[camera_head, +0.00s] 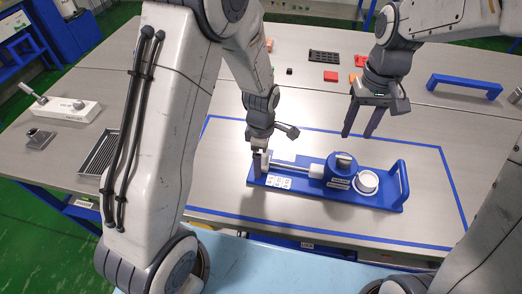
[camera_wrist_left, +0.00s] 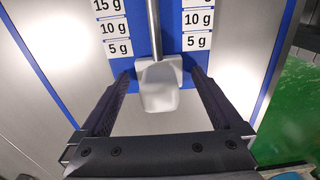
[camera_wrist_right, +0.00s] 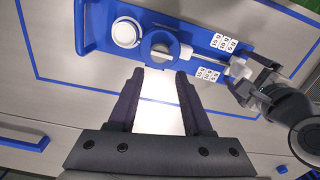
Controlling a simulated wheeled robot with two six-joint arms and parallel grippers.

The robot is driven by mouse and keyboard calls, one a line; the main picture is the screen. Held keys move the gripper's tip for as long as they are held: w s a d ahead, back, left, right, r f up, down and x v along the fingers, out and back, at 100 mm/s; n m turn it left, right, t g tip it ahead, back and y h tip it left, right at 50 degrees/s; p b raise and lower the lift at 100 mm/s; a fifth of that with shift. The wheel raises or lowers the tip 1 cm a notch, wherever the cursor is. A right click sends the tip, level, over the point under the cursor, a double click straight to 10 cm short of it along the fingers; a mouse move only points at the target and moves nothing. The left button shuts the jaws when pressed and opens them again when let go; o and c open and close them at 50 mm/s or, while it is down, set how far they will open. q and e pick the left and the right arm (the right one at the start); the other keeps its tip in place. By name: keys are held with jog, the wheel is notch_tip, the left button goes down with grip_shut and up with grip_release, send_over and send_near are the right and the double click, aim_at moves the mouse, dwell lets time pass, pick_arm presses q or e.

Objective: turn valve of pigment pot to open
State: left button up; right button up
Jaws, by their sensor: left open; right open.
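The pot also shows in the right wrist view (camera_wrist_right: 152,52). A metal rod (camera_wrist_left: 153,30) runs from the pot to a white block (camera_wrist_left: 159,88) at the board's left end. My left gripper (camera_head: 262,164) is open, its fingers on either side of the white block, with gaps visible. My right gripper (camera_head: 357,135) is open and empty above the table, behind the pot. The knob's exact turn angle is too small to tell.
A round white dish (camera_head: 366,181) sits beside the pot, and a blue handle (camera_head: 403,180) rises at the board's right end. Scale labels (camera_wrist_left: 114,28) line the rod. Blue tape (camera_head: 440,180) frames the area. A blue bracket (camera_head: 465,84) stands behind on the right.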

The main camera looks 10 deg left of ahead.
aim_at(345, 158)
pick_arm(q)
grip_shut()
pick_arm(e)
jog(key=o, duration=0.4)
notch_tip(345, 158, down, 10)
jog(key=m, duration=1.1)
dwell(0.3)
